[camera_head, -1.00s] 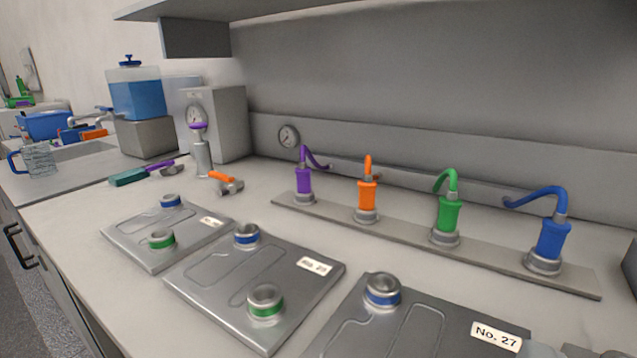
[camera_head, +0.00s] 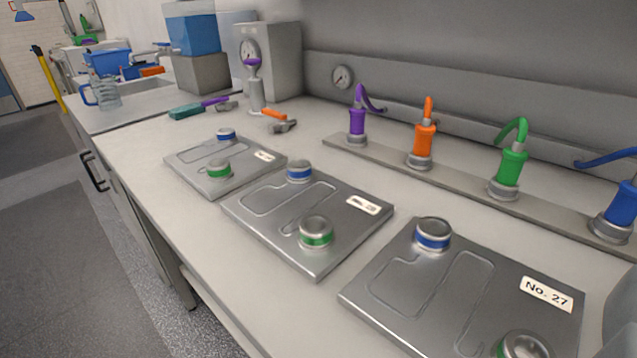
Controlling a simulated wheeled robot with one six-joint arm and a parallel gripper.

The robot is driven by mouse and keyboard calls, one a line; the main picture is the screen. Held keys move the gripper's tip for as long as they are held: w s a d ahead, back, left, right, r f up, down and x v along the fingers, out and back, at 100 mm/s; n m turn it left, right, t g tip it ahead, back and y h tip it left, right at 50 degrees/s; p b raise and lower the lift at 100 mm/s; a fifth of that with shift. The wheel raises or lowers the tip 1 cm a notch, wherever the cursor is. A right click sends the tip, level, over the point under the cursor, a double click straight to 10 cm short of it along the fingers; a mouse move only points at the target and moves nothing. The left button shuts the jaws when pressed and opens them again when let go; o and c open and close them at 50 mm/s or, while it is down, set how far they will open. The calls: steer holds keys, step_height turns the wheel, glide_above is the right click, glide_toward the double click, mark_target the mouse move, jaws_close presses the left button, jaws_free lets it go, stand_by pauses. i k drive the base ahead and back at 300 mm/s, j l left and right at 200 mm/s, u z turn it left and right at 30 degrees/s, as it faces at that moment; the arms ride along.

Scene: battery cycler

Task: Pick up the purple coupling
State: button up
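The purple coupling (camera_head: 357,122) stands upright on a grey strip at the back of the bench, the leftmost in a row of couplings. A purple hose curls from its top to the right. It sits on a grey metal base. My gripper does not show in the camera view, so nothing can be seen between its fingers.
Orange (camera_head: 424,141), green (camera_head: 509,168) and blue (camera_head: 619,205) couplings stand right of it on the strip (camera_head: 465,182). Metal plates with blue- and green-ringed ports lie in front, one labelled No. 27 (camera_head: 400,288).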

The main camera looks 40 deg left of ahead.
mark_target(357, 113)
steer(key=i+j, duration=0.1)
steer(key=j, duration=0.4)
steer(key=i+j, duration=0.1)
steer(key=j, duration=0.45)
steer(key=i+j, duration=0.1)
steer(key=j, duration=0.4)
steer(key=i+j, duration=0.1)
steer(key=j, duration=0.45)
